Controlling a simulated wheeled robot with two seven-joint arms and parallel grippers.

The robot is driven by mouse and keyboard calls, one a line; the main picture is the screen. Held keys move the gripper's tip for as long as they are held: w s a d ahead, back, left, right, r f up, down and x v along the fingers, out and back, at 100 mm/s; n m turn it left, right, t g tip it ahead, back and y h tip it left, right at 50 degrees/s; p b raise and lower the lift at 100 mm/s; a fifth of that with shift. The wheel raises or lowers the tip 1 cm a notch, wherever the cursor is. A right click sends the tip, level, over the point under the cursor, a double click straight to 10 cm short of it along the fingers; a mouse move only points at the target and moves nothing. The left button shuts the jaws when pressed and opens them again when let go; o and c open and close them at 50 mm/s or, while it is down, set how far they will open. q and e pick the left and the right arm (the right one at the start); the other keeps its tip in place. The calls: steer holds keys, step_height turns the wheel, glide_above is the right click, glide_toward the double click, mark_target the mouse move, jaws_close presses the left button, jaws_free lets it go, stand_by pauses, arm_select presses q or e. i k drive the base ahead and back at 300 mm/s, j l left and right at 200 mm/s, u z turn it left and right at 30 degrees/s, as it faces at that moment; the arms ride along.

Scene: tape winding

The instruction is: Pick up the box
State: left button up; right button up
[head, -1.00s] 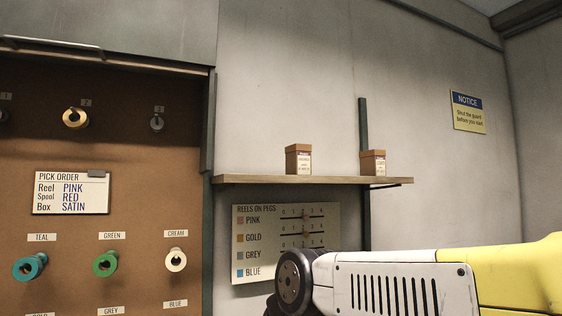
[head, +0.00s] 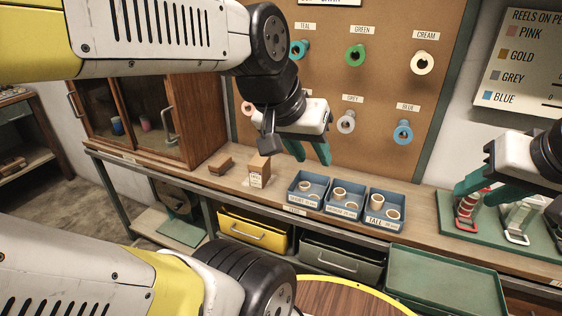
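A small brown box (head: 259,170) with a pale label stands upright on the wooden bench in the head view; its label is too small to read. A lower brown block or box (head: 220,166) lies on the bench to its left. My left gripper (head: 311,155) hangs above the bench, up and to the right of the labelled box and apart from it. Its teal fingers are spread with nothing visible between them. My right gripper (head: 480,188) is at the right, above a green rack, with its teal fingers apart and no held thing visible.
Three blue bins (head: 345,199) with rings stand right of the box. A glass-doored cabinet (head: 150,115) stands left, and a pegboard (head: 385,90) with reels rises behind. A yellow drawer (head: 252,232) sits below the bench.

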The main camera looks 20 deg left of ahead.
mark_target(259, 167)
steer(key=i+j+u, duration=0.1)
steer(key=j+u, duration=0.3)
steer(key=i+j+u, duration=0.15)
steer(key=j+u, duration=0.2)
steer(key=i+j+u, duration=0.2)
steer(key=u, duration=0.2)
steer(key=j, duration=0.1)
